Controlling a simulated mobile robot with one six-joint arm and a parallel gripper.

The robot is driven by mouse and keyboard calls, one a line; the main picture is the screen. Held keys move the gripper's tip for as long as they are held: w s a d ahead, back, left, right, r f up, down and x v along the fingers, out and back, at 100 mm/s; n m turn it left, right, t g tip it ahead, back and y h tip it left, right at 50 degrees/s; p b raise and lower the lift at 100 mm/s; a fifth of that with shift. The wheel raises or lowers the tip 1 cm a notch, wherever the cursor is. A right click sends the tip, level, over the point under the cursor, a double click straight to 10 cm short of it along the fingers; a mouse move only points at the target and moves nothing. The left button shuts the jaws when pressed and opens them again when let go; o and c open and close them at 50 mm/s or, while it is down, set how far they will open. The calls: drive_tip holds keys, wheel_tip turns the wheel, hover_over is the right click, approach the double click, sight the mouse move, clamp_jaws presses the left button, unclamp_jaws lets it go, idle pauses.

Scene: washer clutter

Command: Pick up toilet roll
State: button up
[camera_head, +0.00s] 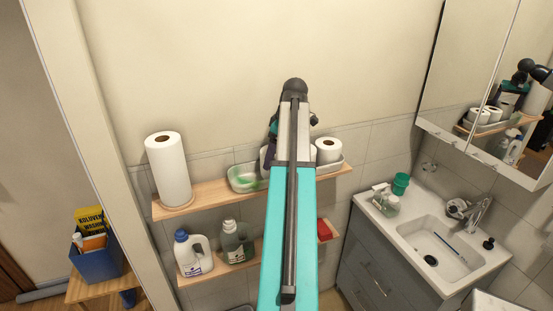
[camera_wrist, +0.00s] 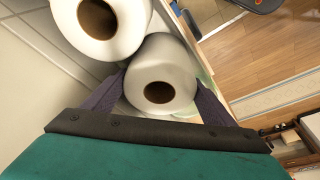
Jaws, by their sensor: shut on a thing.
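In the wrist view a white toilet roll (camera_wrist: 160,72) with a brown core lies between the two dark fingers of my gripper (camera_wrist: 158,97), which is shut on it. A second white roll (camera_wrist: 128,42) is right beside it at the upper left, outside the fingers. In the head view one toilet roll (camera_head: 328,151) stands in a white tray (camera_head: 330,168) on the upper shelf. My arm hides most of the held roll and the gripper there. I cannot tell whether the held roll is lifted clear of the tray.
Bottles, including a white jug (camera_head: 193,255), stand on the lower shelf. A sink (camera_head: 440,245) and a mirror cabinet (camera_head: 490,85) are at the right.

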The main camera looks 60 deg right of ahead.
drive_tip(key=r+b, duration=0.1)
drive_tip(key=s+a+r+b, duration=0.1)
drive_tip(key=r, duration=0.1)
drive_tip(key=s+r+b, duration=0.1)
drive_tip(key=r, duration=0.1)
drive_tip(key=shift+s+a+r, duration=0.1)
drive_tip(key=shift+s+a, duration=0.05)
drive_tip(key=shift+a, duration=0.2)
drive_tip(key=s+a, duration=0.9)
drive_tip(key=s, duration=0.3)
drive_tip(key=shift+p, duration=0.4)
drive_tip(key=shift+r, duration=0.1)
idle(0.9)
